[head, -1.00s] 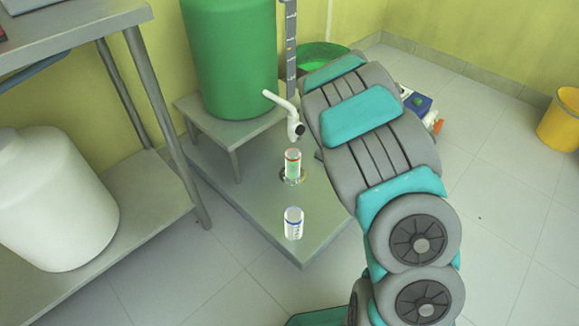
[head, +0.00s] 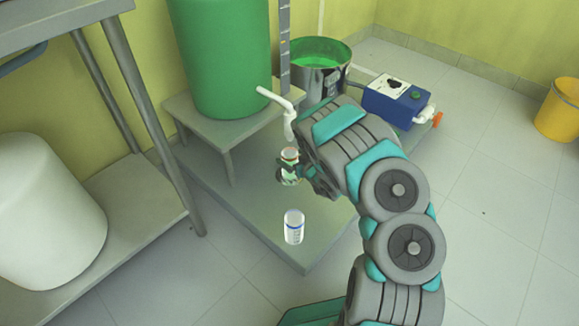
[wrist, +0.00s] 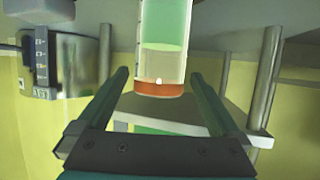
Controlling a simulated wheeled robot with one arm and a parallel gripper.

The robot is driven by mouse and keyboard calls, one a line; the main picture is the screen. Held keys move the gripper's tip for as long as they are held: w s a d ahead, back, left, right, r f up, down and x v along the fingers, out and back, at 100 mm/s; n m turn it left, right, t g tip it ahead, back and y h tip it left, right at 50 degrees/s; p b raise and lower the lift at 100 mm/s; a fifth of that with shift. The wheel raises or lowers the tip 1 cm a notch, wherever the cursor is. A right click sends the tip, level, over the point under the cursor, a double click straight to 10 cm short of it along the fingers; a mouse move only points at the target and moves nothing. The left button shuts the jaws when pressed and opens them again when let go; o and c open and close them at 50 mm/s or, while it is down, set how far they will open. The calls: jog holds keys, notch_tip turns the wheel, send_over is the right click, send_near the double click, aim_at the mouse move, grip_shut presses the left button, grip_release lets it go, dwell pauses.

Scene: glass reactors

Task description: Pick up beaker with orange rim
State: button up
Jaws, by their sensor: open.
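The beaker with the orange rim (head: 289,157) stands upright on the low grey platform (head: 240,215), below the white tap (head: 284,108). It holds green liquid. My gripper (head: 296,175) is beside it at the right, low on its body, and partly hides it. In the wrist view, which looks upside down, the beaker (wrist: 162,60) shows its orange rim at the bottom. My gripper's two fingers (wrist: 160,74) are apart, one on each side of the beaker, with gaps showing. I cannot tell how deep it sits between them.
A blue-rimmed beaker (head: 293,228) stands nearer on the platform. A green tank (head: 220,60) rests on a small stand behind. A metal pot (head: 322,78) with green liquid and a blue pump box (head: 396,103) are behind my arm. A metal shelf (head: 110,235) is at left.

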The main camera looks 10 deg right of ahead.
aim_at(286, 154)
jog(key=shift+b+x, duration=0.5)
jog(key=shift+x, duration=2.05)
jog(key=shift+c, duration=0.4)
jog(key=c, duration=1.3)
